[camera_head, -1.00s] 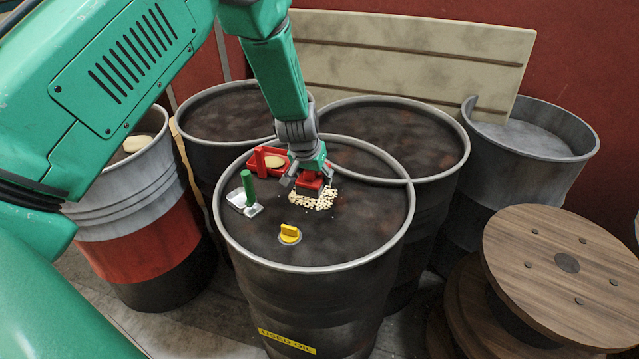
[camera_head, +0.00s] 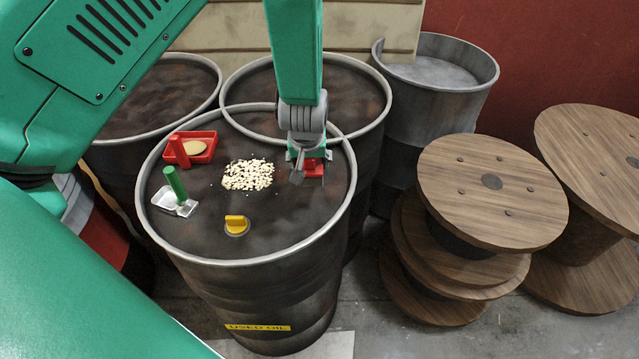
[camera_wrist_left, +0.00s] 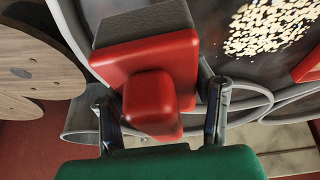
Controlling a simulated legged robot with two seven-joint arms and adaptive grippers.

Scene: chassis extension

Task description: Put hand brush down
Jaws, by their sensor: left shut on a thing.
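The hand brush (camera_head: 315,168) is red, with a block of grey bristles visible in the left wrist view (camera_wrist_left: 155,75). My left gripper (camera_head: 308,160) is shut on it at the right side of the used oil barrel's top (camera_head: 290,215). In the left wrist view, the fingers of my left gripper (camera_wrist_left: 160,118) stand either side of the brush's red grip. The gripper partly hides the brush in the head view. I cannot tell whether the bristles touch the barrel top. My right gripper is not in view.
A pile of pale crumbs (camera_head: 247,175) lies left of the brush. Wooden spools (camera_head: 495,195) stand right. The barrel top's front right is clear.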

